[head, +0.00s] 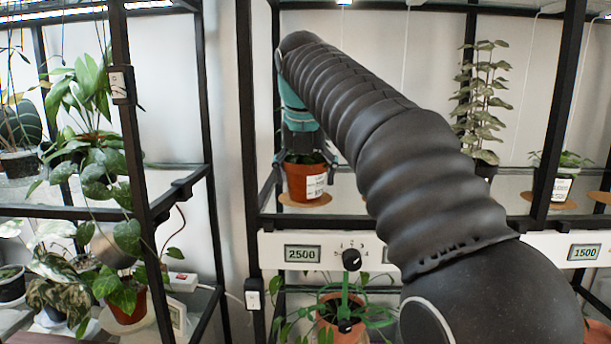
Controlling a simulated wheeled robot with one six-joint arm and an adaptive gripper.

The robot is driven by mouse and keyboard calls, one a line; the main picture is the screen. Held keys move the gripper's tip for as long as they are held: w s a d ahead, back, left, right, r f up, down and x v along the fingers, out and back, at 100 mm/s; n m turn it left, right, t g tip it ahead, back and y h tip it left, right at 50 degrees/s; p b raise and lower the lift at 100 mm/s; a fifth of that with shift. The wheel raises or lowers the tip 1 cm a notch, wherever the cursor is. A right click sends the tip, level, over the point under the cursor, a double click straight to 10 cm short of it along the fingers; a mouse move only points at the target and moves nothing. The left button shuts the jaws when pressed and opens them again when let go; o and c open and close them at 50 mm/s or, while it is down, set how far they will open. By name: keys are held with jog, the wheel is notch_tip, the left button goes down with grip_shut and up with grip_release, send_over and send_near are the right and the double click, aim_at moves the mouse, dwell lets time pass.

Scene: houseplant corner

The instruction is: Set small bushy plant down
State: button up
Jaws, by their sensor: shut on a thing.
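The small bushy plant sits in a terracotta pot (305,182) with a white label on its front. Only a little dark green foliage shows above the rim, and the gripper hides the rest. The pot is upright over a round cork mat (322,200) on the middle shelf. I cannot tell whether its base touches the mat.
A tall leafy plant (482,105) and a labelled potted plant (560,180) stand farther right on this shelf. A black rack post (247,100) rises close to the left. A white panel with a dial (351,259) runs below the shelf edge. My arm hides the shelf's middle.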

jog(key=o, duration=1.1)
jog(key=p+v, duration=0.4)
jog(key=v, duration=0.6)
jog(key=shift+r, duration=0.3)
jog(key=shift+v, duration=0.8)
